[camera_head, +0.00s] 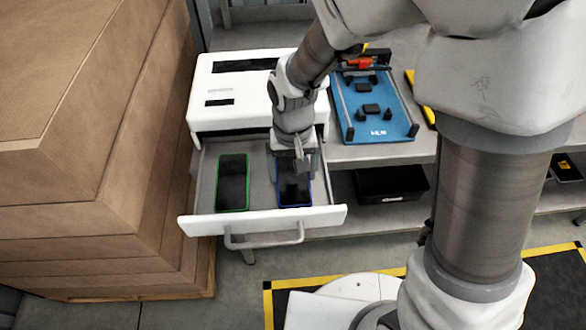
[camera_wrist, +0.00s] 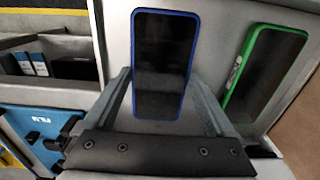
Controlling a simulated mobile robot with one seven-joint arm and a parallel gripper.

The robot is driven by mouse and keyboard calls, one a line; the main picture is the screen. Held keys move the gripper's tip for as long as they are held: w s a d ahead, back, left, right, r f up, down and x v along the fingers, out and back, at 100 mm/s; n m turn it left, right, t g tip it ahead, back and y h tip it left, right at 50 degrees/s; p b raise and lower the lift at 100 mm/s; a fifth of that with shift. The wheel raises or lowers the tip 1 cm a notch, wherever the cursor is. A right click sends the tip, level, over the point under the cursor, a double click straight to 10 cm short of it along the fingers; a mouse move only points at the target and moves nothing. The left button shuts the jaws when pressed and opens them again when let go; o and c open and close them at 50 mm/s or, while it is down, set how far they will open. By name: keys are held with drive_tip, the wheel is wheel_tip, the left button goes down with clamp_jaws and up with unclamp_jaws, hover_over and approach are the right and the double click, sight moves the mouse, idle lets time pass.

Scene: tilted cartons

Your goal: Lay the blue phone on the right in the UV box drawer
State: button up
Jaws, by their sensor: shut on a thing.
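The blue phone (camera_head: 294,190) has a dark screen and a blue rim. It is in the right part of the open UV box drawer (camera_head: 262,219). My gripper (camera_head: 297,172) reaches down over its far end and is shut on it. In the wrist view the blue phone (camera_wrist: 165,62) is between my gripper's two fingers (camera_wrist: 163,88). The phone looks flat, but I cannot tell if it touches the drawer floor. The white UV box (camera_head: 222,88) stands behind the drawer.
A green-rimmed phone (camera_head: 232,182) lies in the drawer's left part, apart from the blue one. Stacked cartons (camera_head: 95,150) stand close on the left. A blue tray with fixtures (camera_head: 375,125) lies on the bench at right. A black bin (camera_head: 391,184) sits below it.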

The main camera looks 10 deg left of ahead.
idle(0.3)
drive_tip(key=o, duration=1.3)
drive_tip(key=shift+c, duration=0.2)
drive_tip(key=shift+r, duration=0.1)
wheel_tip(320, 180, up, 17)
drive_tip(key=p, duration=0.2)
drive_tip(key=shift+r, duration=0.1)
